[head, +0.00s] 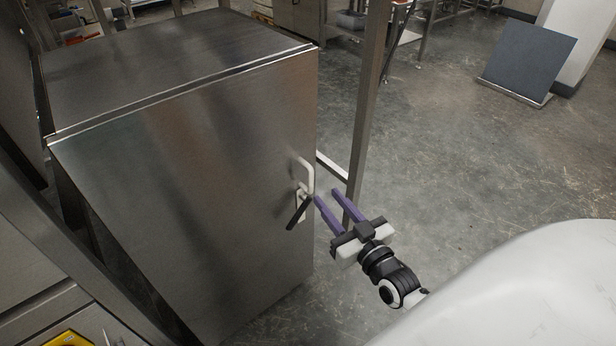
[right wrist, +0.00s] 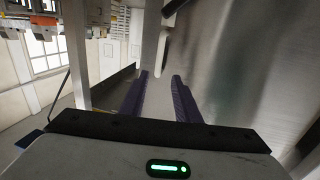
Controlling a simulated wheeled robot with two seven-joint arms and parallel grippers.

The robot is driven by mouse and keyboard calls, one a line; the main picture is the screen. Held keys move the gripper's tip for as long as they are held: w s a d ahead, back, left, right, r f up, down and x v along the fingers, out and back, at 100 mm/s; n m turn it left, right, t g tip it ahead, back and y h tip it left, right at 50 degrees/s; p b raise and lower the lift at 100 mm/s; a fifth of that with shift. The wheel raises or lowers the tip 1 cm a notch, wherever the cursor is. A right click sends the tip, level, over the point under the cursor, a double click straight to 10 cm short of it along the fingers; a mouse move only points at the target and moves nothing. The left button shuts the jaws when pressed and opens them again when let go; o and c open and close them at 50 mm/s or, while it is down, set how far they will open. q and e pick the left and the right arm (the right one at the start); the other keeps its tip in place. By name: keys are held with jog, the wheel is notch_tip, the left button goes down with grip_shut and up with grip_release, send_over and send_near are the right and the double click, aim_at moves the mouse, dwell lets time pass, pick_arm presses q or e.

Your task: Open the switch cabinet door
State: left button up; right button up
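The switch cabinet (head: 190,190) is a large brushed-metal box, and its front door looks shut. Near the door's right edge is a pale curved handle (head: 309,172) with a black lever (head: 298,212) below it, pointing down and left. My right gripper (head: 327,194) has two purple fingers held apart with nothing between them. Its fingertips are just right of the handle; whether they touch it cannot be told. In the right wrist view, the fingers (right wrist: 160,75) point toward a pale handle part (right wrist: 152,40), with the metal door surface on the right. My left gripper is not in view.
A metal post (head: 368,100) stands upright just behind my right gripper, right of the cabinet. A dark panel (head: 528,62) leans at the back right. The concrete floor (head: 470,150) to the right is clear. A yellow item (head: 68,339) lies at the bottom left.

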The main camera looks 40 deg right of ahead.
aim_at(312, 176)
jog(key=w, duration=0.3)
jog(key=w+d, duration=0.1)
jog(key=w, duration=0.2)
jog(key=w+b, duration=0.1)
jog(key=w, duration=0.3)
jog(key=shift+w+d+r, duration=0.1)
jog(key=shift+d+r, duration=0.05)
jog(key=shift+d, duration=0.05)
grip_shut()
